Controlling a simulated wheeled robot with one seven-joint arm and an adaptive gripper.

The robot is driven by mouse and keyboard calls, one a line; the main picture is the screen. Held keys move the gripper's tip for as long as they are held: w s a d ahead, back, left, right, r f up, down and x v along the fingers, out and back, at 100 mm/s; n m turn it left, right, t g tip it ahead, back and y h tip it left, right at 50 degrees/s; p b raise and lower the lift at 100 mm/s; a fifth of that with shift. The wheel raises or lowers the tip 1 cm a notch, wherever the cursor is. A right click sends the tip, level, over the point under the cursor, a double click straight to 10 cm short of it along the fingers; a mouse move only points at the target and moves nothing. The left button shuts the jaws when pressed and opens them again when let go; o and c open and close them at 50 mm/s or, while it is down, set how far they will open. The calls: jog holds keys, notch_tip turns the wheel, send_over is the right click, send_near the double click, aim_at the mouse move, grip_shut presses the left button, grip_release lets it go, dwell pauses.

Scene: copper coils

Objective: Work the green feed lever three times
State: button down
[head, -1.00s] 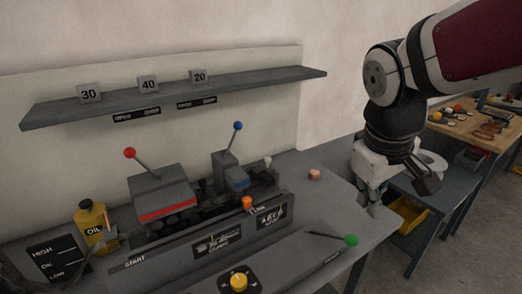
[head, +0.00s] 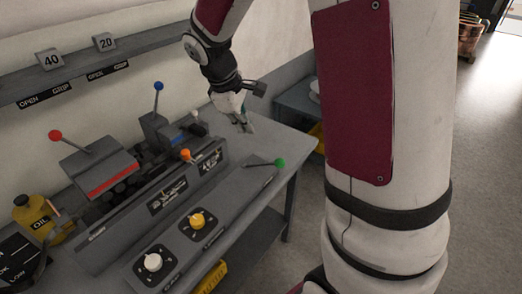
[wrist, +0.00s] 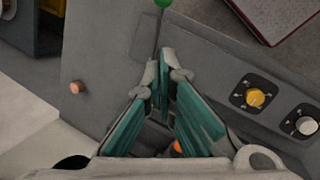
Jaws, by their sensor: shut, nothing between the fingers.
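The green feed lever, a dark rod with a green ball knob (head: 280,162), sticks out at the right end of the machine's front panel. Its knob also shows at the top edge of the wrist view (wrist: 162,3), beyond my fingertips. My gripper (head: 247,127) is over the right back part of the bench, behind the lever and apart from it. In the wrist view my gripper (wrist: 163,72) has its teal-padded fingers together at the tips, with nothing between them.
The machine carries a red-knobbed lever (head: 56,135), a blue-knobbed lever (head: 158,87) and an orange knob (head: 186,155). A yellow dial (head: 197,219) and a white dial (head: 153,262) sit on the front panel. A copper piece (wrist: 77,87) lies on the bench. A shelf (head: 80,78) runs behind.

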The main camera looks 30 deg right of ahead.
jog(key=s+d+p+x, duration=0.1)
jog(key=s+p+x, duration=0.1)
jog(key=x, duration=1)
jog(key=shift+d+f, duration=0.2)
jog(key=shift+d, duration=0.25)
jog(key=shift+s, duration=0.1)
jog(key=shift+f, duration=0.1)
